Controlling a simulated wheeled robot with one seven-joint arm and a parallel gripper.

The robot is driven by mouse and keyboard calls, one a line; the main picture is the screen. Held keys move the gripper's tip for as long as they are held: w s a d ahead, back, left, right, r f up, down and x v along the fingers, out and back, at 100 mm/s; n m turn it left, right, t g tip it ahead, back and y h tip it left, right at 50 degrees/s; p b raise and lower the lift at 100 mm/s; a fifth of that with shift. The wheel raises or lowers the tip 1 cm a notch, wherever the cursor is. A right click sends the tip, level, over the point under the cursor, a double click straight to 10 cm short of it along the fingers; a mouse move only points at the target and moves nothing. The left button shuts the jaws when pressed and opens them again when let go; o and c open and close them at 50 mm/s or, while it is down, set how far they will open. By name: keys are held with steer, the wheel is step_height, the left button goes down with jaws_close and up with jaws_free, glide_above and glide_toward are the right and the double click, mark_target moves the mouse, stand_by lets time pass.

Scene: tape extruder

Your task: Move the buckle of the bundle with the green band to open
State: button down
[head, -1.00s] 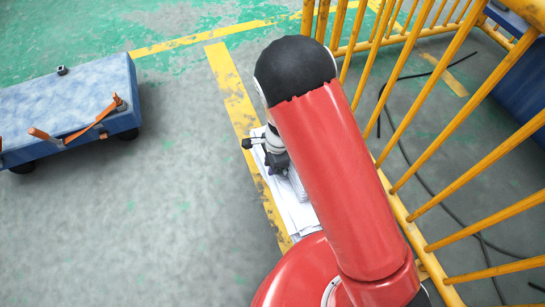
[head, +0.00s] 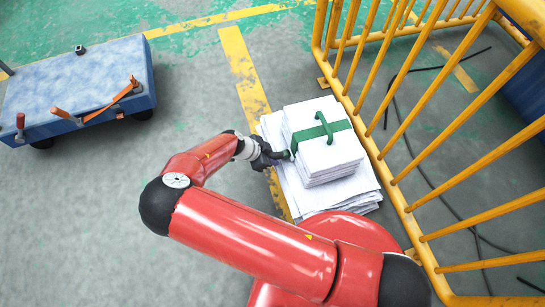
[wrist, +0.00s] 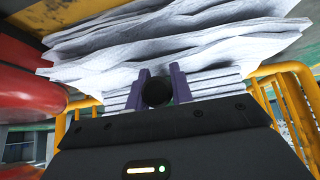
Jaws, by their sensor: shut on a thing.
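The bundle with the green band is a stack of white sheets (head: 336,156) by the yellow fence in the head view. Its green band (head: 336,128) runs across the top, with a raised green loop on it. The dark green buckle (head: 287,155) sticks out at the stack's left side. My gripper (head: 277,155) is at that side, shut on the buckle. In the wrist view, the purple fingers of my gripper (wrist: 160,90) stand on either side of the buckle's round black end (wrist: 156,94). The rest of the buckle is hidden there.
Wider white sheets (head: 345,195) lie under the bundle. The yellow fence (head: 402,205) stands close on the right. A blue cart (head: 75,90) with orange straps and handles is at the upper left.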

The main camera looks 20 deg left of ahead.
steer(key=shift+f+t+h, duration=0.1)
steer(key=shift+t+h, duration=0.2)
stand_by(0.4)
steer(key=c, duration=1.2)
jaws_free()
steer(key=v, duration=0.7)
steer(key=shift+s+a+r, duration=0.15)
steer(key=shift+s+r, duration=0.05)
steer(key=shift+r, duration=0.15)
